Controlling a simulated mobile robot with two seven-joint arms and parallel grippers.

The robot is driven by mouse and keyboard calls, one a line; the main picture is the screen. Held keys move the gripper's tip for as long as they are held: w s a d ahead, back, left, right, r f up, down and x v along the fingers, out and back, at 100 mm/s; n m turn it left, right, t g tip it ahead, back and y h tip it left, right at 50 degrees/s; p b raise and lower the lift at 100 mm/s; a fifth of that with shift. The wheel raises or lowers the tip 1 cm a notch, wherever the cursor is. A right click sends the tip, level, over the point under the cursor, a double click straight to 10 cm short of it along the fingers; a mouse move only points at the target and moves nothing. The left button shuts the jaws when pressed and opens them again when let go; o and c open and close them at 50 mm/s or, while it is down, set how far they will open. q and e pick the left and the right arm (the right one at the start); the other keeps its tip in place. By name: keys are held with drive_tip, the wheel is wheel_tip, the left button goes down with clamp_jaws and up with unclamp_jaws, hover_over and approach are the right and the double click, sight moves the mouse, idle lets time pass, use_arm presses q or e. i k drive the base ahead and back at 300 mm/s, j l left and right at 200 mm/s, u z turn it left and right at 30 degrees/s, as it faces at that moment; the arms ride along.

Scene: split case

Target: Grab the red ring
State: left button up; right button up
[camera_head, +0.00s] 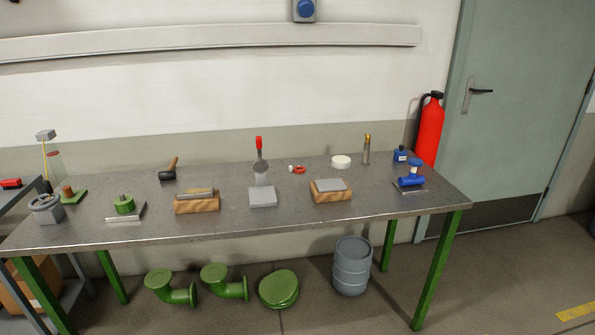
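A small red ring-like thing (298,169) lies on the metal-topped table (240,222), toward the back and near the middle. A small pale part shows at its left end. It is too small to make out in detail. A grey plate (262,196) lies in front of it to the left, and a white round disc (341,162) lies to its right. Neither of my grippers is in view.
A red-handled tool (259,155) stands left of the ring. A wooden block with a grey plate (330,190) lies in front to the right. A blue valve (411,178) is near the right end. Green pipe pieces and a grey barrel (351,265) stand below.

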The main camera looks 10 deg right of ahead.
sight(291, 169)
drive_tip(key=i+l+u, duration=0.15)
drive_tip(key=l, duration=0.15)
drive_tip(key=i+l+u, duration=0.15)
drive_tip(key=l, duration=0.15)
drive_tip(key=i+l+u, duration=0.15)
drive_tip(key=l, duration=0.2)
drive_tip(key=i+l+u, duration=0.15)
drive_tip(key=l, duration=0.15)
drive_tip(key=l+u, duration=0.2)
drive_tip(key=l, duration=0.15)
drive_tip(key=i+l, duration=0.05)
